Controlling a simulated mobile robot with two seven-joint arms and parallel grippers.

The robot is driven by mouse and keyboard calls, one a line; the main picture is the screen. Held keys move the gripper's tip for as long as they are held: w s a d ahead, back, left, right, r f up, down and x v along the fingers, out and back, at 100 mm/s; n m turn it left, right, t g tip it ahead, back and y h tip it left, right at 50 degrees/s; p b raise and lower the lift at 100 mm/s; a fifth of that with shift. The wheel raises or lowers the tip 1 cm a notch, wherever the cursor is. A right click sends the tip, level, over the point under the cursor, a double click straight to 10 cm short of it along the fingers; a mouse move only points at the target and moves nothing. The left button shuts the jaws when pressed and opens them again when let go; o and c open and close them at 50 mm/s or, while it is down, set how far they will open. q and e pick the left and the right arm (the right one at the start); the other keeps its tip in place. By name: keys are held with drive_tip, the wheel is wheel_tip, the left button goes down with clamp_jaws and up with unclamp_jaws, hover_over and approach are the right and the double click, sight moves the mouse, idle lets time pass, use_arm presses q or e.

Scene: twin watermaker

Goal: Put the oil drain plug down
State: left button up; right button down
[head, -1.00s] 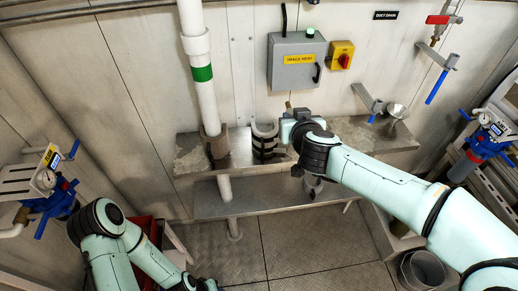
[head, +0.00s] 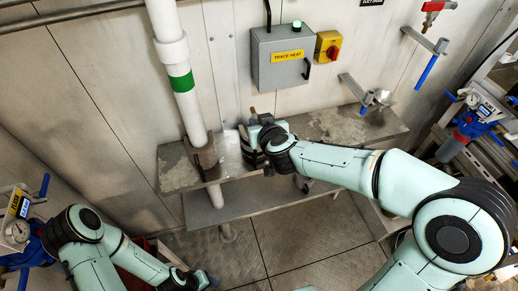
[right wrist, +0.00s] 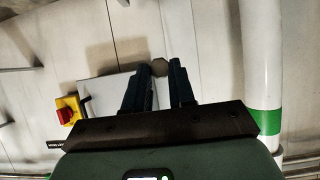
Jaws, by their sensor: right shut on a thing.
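My right gripper (head: 256,121) is shut on the oil drain plug, close to the back wall above the metal shelf (head: 325,122). In the right wrist view the plug (right wrist: 159,67) shows as a small brown hexagonal end between the two dark fingers (right wrist: 162,82). In the head view it is a small brownish tip (head: 252,111), and most of it is hidden by the gripper. My left gripper (head: 208,281) is low at the bottom of the head view, and its jaws are too small to read.
A white pipe (head: 178,75) with a green band passes down through the shelf, left of my right gripper. A grey trace heat box (head: 281,58) is on the wall.

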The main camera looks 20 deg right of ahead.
wheel_tip(320, 180, down, 12)
drive_tip(key=b, duration=0.5)
drive_tip(key=c, duration=0.9)
unclamp_jaws()
drive_tip(key=shift+c, duration=0.2)
use_arm(q)
drive_tip(key=s+f+g, duration=0.1)
drive_tip(key=s+f, duration=0.5)
drive_tip(key=f, duration=0.1)
drive_tip(key=shift+s, duration=0.2)
